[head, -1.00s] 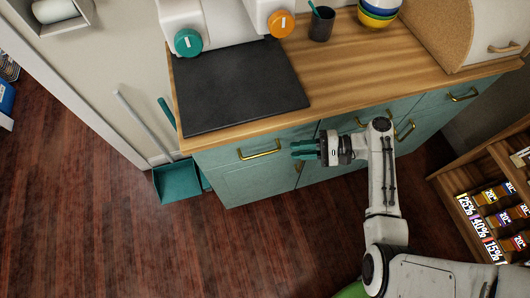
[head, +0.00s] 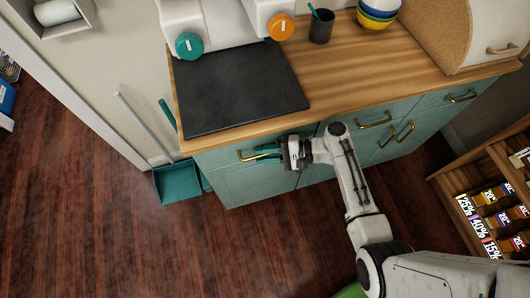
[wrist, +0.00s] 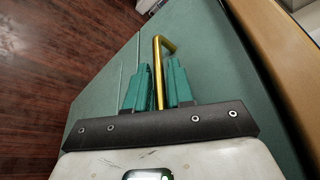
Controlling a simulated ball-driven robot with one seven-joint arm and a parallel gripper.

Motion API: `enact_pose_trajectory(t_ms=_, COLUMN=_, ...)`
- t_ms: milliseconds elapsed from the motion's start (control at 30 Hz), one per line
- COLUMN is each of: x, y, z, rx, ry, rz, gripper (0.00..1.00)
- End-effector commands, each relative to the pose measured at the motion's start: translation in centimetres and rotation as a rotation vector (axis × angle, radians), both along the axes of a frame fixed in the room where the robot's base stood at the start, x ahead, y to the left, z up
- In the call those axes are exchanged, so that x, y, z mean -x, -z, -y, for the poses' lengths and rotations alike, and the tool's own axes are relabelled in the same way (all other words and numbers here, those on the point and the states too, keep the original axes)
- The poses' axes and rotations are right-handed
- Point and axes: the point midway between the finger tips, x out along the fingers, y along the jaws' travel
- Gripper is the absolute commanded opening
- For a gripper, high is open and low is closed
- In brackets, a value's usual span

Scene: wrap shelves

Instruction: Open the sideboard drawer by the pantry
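The teal sideboard (head: 250,184) has a wooden top and brass handles. Its left drawer (head: 220,161) is shut, with a horizontal brass handle (head: 248,156). My gripper (head: 262,152) is at the right part of this handle, its teal fingers pointing left. In the wrist view, the handle (wrist: 158,72) runs between the two fingers (wrist: 158,80). The fingers stand apart, with a narrow gap beside the bar; no firm grip shows. The middle drawer (head: 350,128) and right drawer (head: 430,102) also look shut. My gripper hides the handle's right end in the head view.
A black mat (head: 240,88), a dark cup (head: 321,28) and stacked bowls (head: 377,14) stand on the sideboard top. A teal dustpan (head: 177,182) is at the left. A wooden shelf (head: 445,185) stands at the right. The floor in front is clear.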

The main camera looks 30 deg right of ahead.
Motion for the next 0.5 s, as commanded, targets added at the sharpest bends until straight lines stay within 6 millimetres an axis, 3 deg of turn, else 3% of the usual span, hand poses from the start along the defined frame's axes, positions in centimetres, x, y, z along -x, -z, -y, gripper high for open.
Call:
enact_pose_trajectory(t_ms=67, x=0.01, y=0.0, z=0.01, rx=0.0, ry=0.0, rz=0.0, gripper=0.22)
enact_pose_trajectory(t_ms=300, x=0.02, y=0.0, z=0.01, rx=0.0, ry=0.0, rz=0.0, gripper=0.0)
enact_pose_trajectory(t_ms=500, x=0.03, y=0.0, z=0.02, rx=0.0, ry=0.0, rz=0.0, gripper=0.0)
